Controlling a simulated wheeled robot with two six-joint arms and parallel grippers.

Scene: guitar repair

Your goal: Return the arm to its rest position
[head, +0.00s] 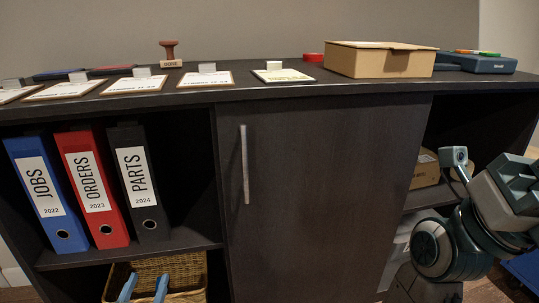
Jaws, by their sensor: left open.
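My left gripper (144,287) shows at the bottom left as two blue fingers, apart and with nothing seen between them. They stand in front of a wicker basket (178,266) in the cabinet's lower left bay; I cannot tell whether they touch it. The picture's bottom edge cuts off the rest of the left arm. My right arm (432,247) is folded at the right edge, in front of the cabinet's right bay. Its fingers do not show.
The dark cabinet (325,190) has a shut door with an upright handle (245,165). Blue (62,236), red (110,232) and black (155,225) binders stand in the left bay. On top are clipboards, a stamp (170,53), a cardboard box (380,61) and a blue case (485,64).

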